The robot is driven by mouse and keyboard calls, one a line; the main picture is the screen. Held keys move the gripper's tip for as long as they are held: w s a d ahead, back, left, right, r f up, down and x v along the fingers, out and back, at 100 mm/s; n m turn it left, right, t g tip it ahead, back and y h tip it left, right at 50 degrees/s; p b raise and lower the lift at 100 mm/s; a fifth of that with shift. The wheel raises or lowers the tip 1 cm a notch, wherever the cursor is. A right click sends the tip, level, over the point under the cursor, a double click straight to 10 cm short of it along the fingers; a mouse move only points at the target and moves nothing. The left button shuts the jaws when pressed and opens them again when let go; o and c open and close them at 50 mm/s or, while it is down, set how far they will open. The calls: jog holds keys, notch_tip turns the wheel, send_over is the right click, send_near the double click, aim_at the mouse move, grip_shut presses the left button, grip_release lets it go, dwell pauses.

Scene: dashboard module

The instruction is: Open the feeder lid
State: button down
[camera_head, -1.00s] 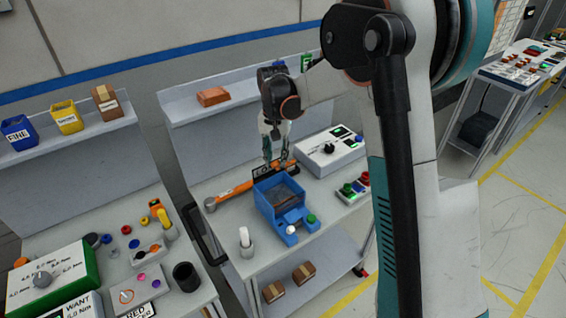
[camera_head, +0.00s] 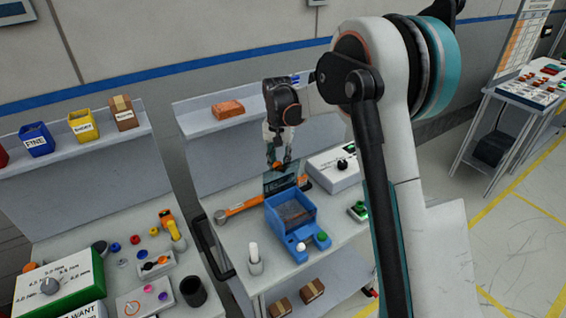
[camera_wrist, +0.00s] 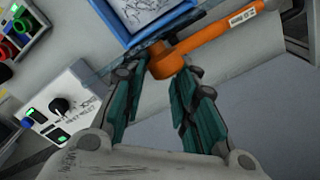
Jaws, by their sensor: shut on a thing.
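The feeder (camera_head: 291,230) is an open-topped blue box at the front of the middle bench; its bin also shows at the top of the wrist view (camera_wrist: 121,28). The lid, a dark see-through panel (camera_head: 281,184), stands raised at the feeder's back edge. My gripper (camera_head: 277,165) is at the panel's top edge, behind and above the feeder. It is shut on the lid, at a small orange part. In the wrist view my fingers (camera_wrist: 158,75) flank an orange part, which overlaps the orange tool, so the exact grip is hard to tell.
A white control box (camera_head: 335,169) is to the right, and a white cylinder in a grey holder (camera_head: 254,258) is at front left. A shelf with a brick-coloured block (camera_head: 228,111) is behind. The left bench is cluttered.

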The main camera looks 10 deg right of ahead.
jog(key=shift+a+f, duration=0.15)
jog(key=shift+a, duration=0.55)
jog(key=c, duration=1.5)
grip_release()
jog(key=shift+o, duration=1)
jog(key=shift+w+a, duration=0.15)
jog(key=shift+a, duration=0.2)
jog(key=shift+d, duration=0.1)
jog(key=shift+d+r, duration=0.1)
jog(key=shift+r, duration=0.1)
notch_tip(320, 180, up, 12)
jog(key=shift+d+f, duration=0.2)
jog(key=shift+f, duration=0.05)
